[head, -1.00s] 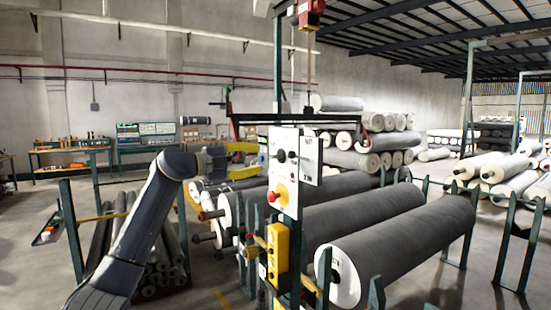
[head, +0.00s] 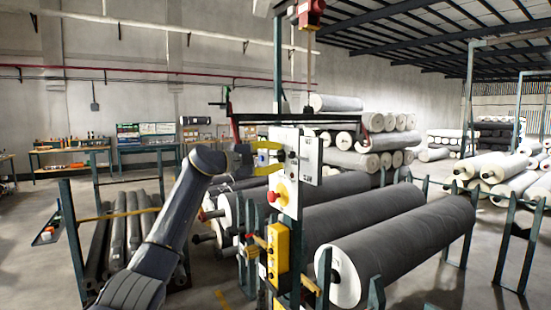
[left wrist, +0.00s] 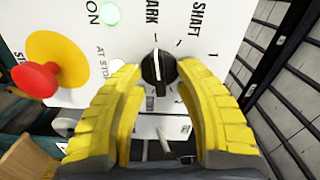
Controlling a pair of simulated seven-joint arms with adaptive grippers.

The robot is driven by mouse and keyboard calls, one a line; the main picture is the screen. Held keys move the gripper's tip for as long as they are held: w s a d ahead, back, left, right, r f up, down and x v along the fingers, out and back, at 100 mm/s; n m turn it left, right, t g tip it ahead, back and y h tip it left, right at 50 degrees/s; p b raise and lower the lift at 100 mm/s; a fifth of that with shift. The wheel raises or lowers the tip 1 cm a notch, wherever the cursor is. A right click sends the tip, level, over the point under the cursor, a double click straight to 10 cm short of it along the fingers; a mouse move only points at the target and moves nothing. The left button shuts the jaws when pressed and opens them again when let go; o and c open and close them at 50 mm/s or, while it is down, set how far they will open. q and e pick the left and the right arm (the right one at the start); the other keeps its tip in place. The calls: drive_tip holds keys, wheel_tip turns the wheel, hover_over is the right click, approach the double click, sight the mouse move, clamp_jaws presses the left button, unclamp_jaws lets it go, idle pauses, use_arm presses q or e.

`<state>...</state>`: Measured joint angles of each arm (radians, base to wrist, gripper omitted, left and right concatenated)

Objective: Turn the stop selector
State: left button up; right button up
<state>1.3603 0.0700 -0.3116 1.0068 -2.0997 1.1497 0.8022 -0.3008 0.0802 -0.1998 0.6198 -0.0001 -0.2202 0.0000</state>
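A black selector knob (left wrist: 158,72) with a white pointer line sits on the white control panel (left wrist: 215,22). In the left wrist view the pointer points roughly up, between the printed words "...ARK" and "SHAFT". My left gripper (left wrist: 160,78) has two yellow fingers spread apart, one on each side of the knob; the tips are close to it, and I cannot tell whether they touch. In the head view my left gripper (head: 279,157) reaches the panel (head: 310,155) from the left, at the height of its black knobs. My right gripper is not in view.
A yellow box (head: 278,250) hangs below the panel. Large grey rolls (head: 405,245) lie behind and right. Dark racks stand at the left.

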use_arm(q)
drive_tip(key=shift+c, duration=0.4)
clamp_jaws()
drive_tip(key=m, duration=0.3)
drive_tip(key=shift+f, duration=0.1)
drive_tip(key=shift+m, duration=2.5)
drive_tip(key=shift+o, duration=0.4)
unclamp_jaws()
